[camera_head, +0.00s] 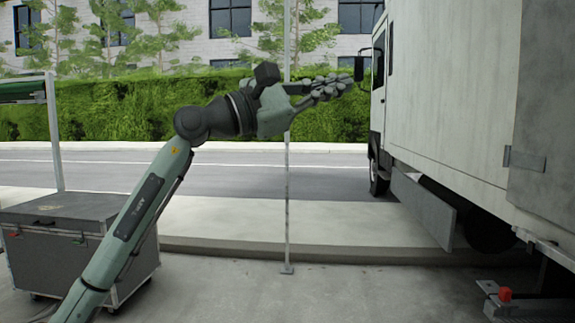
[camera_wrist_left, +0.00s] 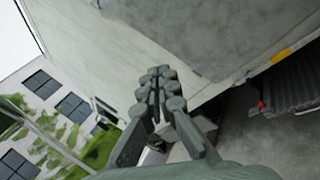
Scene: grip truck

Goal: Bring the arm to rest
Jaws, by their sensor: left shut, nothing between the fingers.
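My left arm (camera_head: 135,215) rises from the lower left of the head view and bends at the elbow towards the right. My left gripper (camera_head: 345,82) is held in mid-air, pointing right towards the truck's cab. In the left wrist view the left gripper's fingers (camera_wrist_left: 158,75) are together at the tips, shut with nothing between them. The truck's white box (camera_head: 455,90) is to the right of the gripper in the head view, apart from it in the picture. My right gripper shows in neither view.
A thin pole (camera_head: 288,200) stands behind the left forearm on the pavement. A grey flight case (camera_head: 75,240) sits at the lower left, behind the arm. A red-topped fitting (camera_head: 505,295) is low at the truck's rear. Open pavement lies in the middle.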

